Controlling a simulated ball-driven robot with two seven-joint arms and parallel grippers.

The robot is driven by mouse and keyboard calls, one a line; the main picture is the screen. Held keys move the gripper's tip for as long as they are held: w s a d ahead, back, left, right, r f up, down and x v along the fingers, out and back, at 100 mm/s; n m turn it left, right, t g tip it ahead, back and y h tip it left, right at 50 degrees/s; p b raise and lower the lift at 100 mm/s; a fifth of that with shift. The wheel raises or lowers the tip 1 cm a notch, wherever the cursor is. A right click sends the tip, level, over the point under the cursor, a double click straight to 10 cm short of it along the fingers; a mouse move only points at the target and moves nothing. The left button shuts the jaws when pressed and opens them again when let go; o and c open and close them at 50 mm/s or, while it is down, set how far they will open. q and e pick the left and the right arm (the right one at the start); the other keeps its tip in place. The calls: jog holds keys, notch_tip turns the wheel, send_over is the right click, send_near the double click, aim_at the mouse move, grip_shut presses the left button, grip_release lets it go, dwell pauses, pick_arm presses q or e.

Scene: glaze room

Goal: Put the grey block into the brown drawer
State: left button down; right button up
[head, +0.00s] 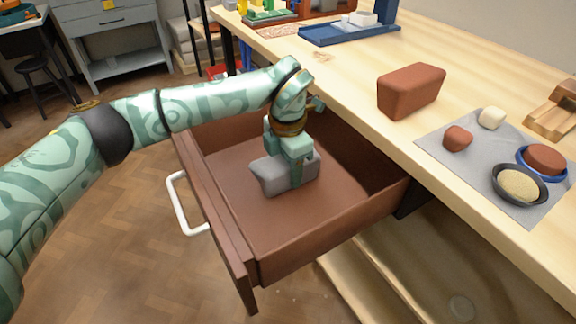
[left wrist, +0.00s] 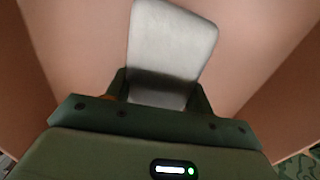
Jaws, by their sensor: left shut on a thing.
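The brown drawer (head: 300,238) is pulled open below the wooden worktop, with a white handle (head: 184,203) on its front. My left gripper (head: 297,178) reaches down into the drawer and is shut on the grey block (head: 268,177). The block is inside the drawer's walls, low over its floor; I cannot tell whether it touches the floor. In the left wrist view the grey block (left wrist: 172,42) sticks out between the fingers (left wrist: 160,92), with the brown drawer floor (left wrist: 80,35) behind it. My right gripper is not in view.
On the worktop (head: 350,75) are a red-brown block (head: 411,90) and a grey mat (head: 440,148) with lumps and bowls on it. A blue tray (head: 345,36) stands further back. The drawer floor around the block looks bare.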

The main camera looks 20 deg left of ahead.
pick_arm(q)
jog(key=c, duration=0.6)
grip_release()
notch_tip(320, 180, up, 12)
jog(key=p, duration=0.5)
jog(key=shift+f+p, duration=0.2)
jog(key=shift+p, duration=0.1)
jog(key=shift+r, duration=0.25)
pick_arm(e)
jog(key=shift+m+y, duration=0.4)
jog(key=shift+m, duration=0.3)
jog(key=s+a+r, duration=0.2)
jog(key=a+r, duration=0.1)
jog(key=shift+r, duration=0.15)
